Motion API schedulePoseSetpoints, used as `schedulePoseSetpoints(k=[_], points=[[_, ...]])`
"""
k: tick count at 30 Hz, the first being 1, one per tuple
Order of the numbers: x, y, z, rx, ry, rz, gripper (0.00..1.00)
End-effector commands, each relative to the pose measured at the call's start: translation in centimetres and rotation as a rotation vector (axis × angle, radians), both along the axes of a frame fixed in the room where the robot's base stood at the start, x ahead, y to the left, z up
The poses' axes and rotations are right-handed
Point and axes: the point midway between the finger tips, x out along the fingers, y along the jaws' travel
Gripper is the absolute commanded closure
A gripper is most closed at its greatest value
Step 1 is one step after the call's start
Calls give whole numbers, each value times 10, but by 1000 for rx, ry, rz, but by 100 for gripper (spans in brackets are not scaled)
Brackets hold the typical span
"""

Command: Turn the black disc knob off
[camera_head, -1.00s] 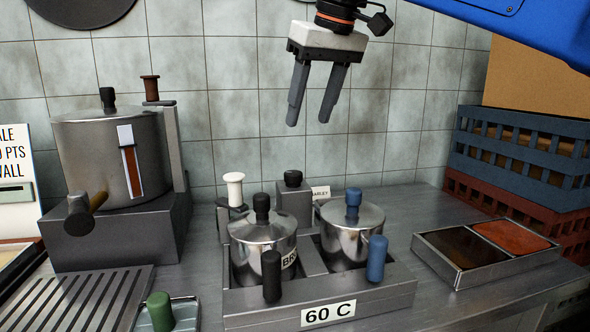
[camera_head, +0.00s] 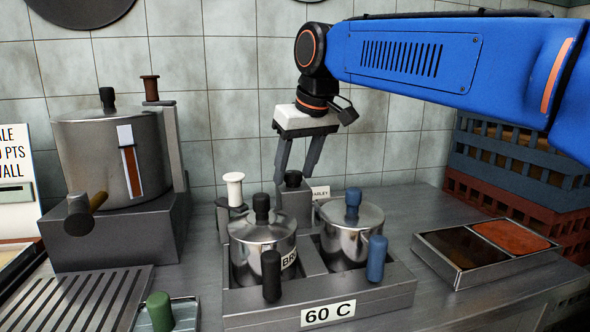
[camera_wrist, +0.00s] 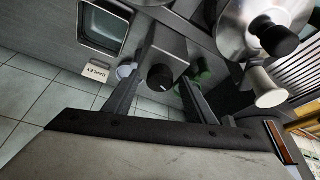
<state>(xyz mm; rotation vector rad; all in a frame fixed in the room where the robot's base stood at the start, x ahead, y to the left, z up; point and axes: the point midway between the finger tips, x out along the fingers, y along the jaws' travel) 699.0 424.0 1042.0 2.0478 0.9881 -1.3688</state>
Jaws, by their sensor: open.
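The black disc knob (camera_head: 293,177) sits on top of a small grey box (camera_head: 294,204) behind the two lidded pots. In the wrist view the knob (camera_wrist: 160,77) is a round black disc with a small white mark, on the face of the grey box (camera_wrist: 163,52). My gripper (camera_head: 295,174) points down at the box, open and empty. Its fingers show on either side of the knob in both views. I cannot tell whether they touch it or how far down they reach.
Steel pots with a black-knobbed lid (camera_head: 262,238) and a blue-knobbed lid (camera_head: 350,222) stand in front. A white-topped plunger (camera_head: 234,188) is left of the box. The BARLEY label (camera_head: 320,192) is to its right. The tiled wall (camera_head: 240,130) is behind.

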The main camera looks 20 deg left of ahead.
Motion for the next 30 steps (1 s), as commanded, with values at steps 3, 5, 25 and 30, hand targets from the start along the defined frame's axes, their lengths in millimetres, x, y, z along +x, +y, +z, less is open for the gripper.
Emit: schedulePoseSetpoints(k=[3,5,25,30], points=[[0,0,-2,0,0,0,50],[0,0,-1,0,0,0,50],[2,-1,-1,0,1,114,91],[3,-1,-1,-1,1,243,91]])
